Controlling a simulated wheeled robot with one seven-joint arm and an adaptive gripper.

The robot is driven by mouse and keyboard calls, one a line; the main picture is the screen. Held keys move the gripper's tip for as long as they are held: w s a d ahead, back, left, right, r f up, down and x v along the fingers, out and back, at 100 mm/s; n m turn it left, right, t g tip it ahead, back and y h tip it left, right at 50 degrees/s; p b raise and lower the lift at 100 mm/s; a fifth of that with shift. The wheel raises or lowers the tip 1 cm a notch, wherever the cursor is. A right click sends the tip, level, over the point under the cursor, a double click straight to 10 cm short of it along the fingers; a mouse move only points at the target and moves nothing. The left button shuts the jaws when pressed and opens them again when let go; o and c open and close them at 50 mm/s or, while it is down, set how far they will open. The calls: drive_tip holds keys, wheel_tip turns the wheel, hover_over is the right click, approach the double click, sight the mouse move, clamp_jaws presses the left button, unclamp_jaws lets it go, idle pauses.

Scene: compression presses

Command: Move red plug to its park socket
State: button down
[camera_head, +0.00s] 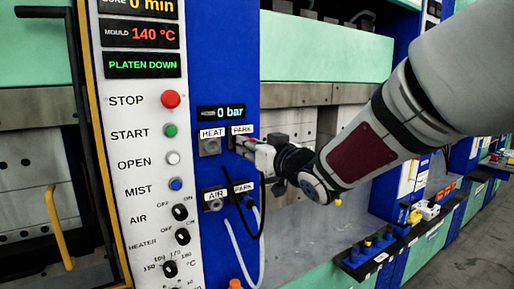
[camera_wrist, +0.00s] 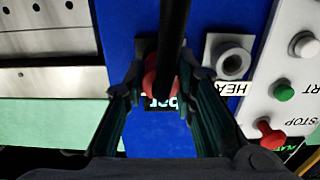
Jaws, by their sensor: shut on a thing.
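The red plug (camera_wrist: 151,77) is between the fingers of my gripper (camera_wrist: 163,84) in the wrist view, with a black cable (camera_wrist: 174,32) running from it. My gripper (camera_head: 247,145) is shut on it, at the upper PARK position on the blue panel (camera_head: 229,91). The upper PARK label (camera_head: 242,129) shows just above the fingers. The park socket itself is mostly hidden, so I cannot tell whether the plug is seated in it. The HEAT socket (camera_head: 209,146) beside it is empty; it also shows in the wrist view (camera_wrist: 233,63).
Below are an AIR socket (camera_head: 214,204) and a second PARK position with hoses hanging down. The white control strip (camera_head: 143,190) with buttons and knobs stands left. A grey bench (camera_head: 310,240) lies below my arm, with a dark rack of blue pegs (camera_head: 367,247) on the right.

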drive_tip(key=shift+w, duration=0.1)
drive_tip(key=c, duration=1.2)
unclamp_jaws()
drive_tip(key=shift+a, duration=0.1)
drive_tip(key=shift+c, duration=0.2)
drive_tip(key=v, duration=1.2)
